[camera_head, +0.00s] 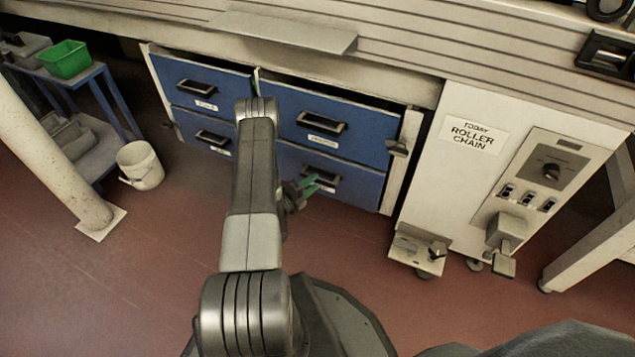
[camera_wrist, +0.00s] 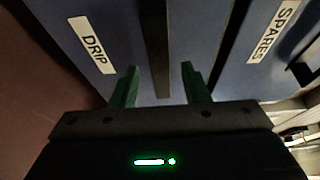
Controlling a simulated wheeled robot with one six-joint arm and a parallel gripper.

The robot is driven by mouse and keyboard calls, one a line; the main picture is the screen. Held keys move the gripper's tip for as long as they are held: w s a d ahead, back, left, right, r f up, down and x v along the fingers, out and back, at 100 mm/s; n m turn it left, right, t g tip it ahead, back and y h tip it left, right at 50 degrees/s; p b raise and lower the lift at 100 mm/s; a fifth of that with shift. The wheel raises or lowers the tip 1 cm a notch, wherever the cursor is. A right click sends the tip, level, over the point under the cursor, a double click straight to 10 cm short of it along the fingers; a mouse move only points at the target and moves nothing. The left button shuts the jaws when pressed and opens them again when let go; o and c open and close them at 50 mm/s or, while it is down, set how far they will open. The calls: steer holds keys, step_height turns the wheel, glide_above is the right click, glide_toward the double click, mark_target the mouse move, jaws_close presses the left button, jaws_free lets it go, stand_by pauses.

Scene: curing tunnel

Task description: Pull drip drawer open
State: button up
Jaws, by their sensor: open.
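The drip drawer (camera_head: 358,185) is the lower right one of the blue drawers under the machine. Its front looks flush with the drawer above. Its dark bar handle (camera_head: 322,174) shows just above my gripper (camera_head: 308,187). In the wrist view the white DRIP label (camera_wrist: 91,45) is at the left, and the handle (camera_wrist: 155,50) runs between my gripper's green fingers (camera_wrist: 159,82). The fingers are open, one on each side of the handle's line; I cannot tell whether they touch it.
The spares drawer (camera_head: 345,115) is directly above, with its SPARES label (camera_wrist: 273,32). Two more blue drawers are at the left. A white control cabinet (camera_head: 455,180) stands at the right. A white bucket (camera_head: 140,165) and a post (camera_head: 50,150) are at the left. Red floor ahead is clear.

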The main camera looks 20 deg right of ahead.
mark_target(317, 181)
steer(key=shift+x, duration=1.55)
jaws_close()
